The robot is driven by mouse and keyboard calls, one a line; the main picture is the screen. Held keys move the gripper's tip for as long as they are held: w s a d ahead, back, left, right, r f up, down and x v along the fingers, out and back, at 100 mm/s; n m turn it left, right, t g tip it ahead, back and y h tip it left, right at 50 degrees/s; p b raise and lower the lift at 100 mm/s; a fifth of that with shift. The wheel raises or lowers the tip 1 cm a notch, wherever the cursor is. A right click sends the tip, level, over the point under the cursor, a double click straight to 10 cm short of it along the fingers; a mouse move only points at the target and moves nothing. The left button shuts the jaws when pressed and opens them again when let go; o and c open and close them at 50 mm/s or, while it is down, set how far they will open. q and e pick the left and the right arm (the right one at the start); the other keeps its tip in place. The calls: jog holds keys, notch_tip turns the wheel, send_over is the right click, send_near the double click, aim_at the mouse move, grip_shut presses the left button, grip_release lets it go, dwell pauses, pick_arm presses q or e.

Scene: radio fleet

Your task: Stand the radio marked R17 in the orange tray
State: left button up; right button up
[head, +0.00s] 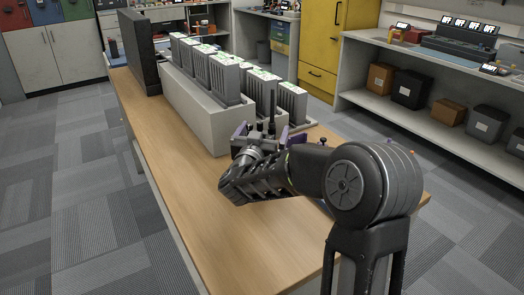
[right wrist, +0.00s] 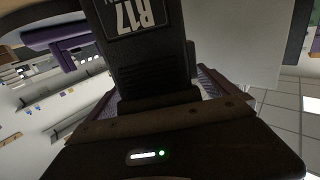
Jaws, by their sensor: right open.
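The radio marked R17 (right wrist: 135,52) fills the upper middle of the right wrist view, its label upside down there. It is dark, and its lower end meets a wide dark part (right wrist: 200,152) with a white bar and a green light. My right gripper (head: 264,134) is open at the near end of the grey rack on the table. Its purple fingers show either side of a dark upright shape, probably the radio's top. Whether the fingers touch the radio is hidden. I cannot make out the orange tray for certain. My left gripper is not in view.
The grey rack (head: 190,103) bears rows of grey upright units with green-lit tops. A dark panel (head: 140,52) stands at its far end. The wooden table (head: 165,160) is clear along its left and near sides. Shelves (head: 445,135) with several boxes stand at right.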

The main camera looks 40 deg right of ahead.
jog(key=shift+r, duration=0.1)
jog(key=c, duration=2)
